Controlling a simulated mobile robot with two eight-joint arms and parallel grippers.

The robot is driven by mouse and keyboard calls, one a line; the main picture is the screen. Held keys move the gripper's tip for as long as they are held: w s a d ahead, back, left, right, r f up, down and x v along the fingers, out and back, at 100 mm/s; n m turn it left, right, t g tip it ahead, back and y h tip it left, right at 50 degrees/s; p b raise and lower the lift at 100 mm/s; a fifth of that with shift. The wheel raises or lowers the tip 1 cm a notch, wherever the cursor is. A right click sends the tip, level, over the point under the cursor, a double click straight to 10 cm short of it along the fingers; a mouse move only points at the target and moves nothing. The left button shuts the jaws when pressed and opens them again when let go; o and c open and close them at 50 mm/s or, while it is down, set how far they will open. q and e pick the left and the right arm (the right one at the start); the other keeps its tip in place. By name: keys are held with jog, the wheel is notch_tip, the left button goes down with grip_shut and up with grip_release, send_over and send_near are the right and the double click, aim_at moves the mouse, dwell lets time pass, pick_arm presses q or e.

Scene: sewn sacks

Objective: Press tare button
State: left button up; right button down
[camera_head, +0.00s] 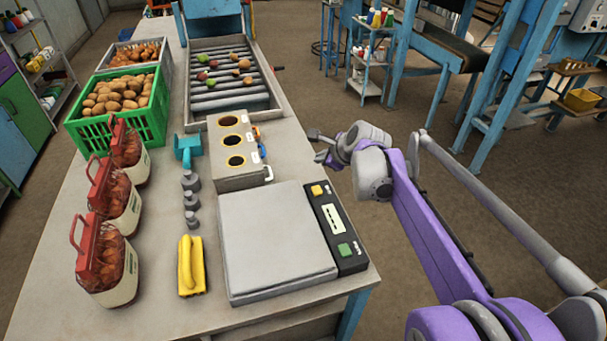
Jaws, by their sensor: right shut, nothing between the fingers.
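A scale with a flat grey platform (275,240) lies at the near right of the table. Its black control panel (327,234) runs along the right side. The panel has an orange button (318,190) at the far end, a pale display in the middle and a green button (344,249) near the front. I cannot read which button is tare. My right gripper (320,148) is shut and empty, beyond the panel's far end, by the table's right edge, apart from both buttons. My left gripper is not in view.
A grey box with three round holes (237,182) stands behind the scale. Sacks with red tops (107,250), a green crate (73,133) and a roller conveyor (230,103) occupy the rest.

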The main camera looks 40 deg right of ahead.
aim_at(320, 192)
jog(key=f+b, duration=0.1)
jog(key=f, duration=0.1)
jog(key=f+b, duration=0.2)
jog(key=f, duration=0.1)
jog(key=f+b, duration=0.2)
jog(key=f, duration=0.1)
jog(key=shift+s, duration=0.3)
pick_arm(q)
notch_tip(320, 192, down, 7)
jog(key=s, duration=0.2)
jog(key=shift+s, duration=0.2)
pick_arm(e)
jog(key=shift+f, duration=0.25)
dwell(1.3)
pick_arm(q)
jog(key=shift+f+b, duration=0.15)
jog(key=shift+b, duration=0.3)
pick_arm(e)
jog(key=shift+f, duration=0.4)
